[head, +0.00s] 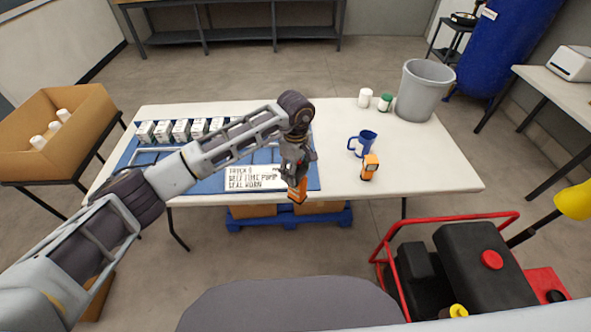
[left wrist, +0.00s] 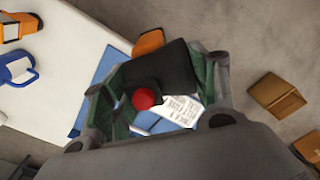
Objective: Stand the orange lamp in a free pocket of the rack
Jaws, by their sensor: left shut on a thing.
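My left gripper (head: 296,178) is shut on an orange lamp (head: 298,192) and holds it near the front edge of the table, at the right end of the blue mat (head: 311,172). In the left wrist view the held thing shows a black body (left wrist: 165,75) with a red knob and an orange part (left wrist: 148,42), between the green-grey fingers. A similar orange and dark object (head: 370,167) stands on the table to the right. I cannot clearly make out the rack; a pale frame lies on the mat, partly hidden by my left arm. My right gripper is not in view.
A white card (head: 255,180) with writing lies on the mat, and several white boxes (head: 182,131) stand in a row behind. A blue mug (head: 367,143), two small bottles and a grey bin (head: 424,90) are at the right. The table's (head: 430,178) front right is clear.

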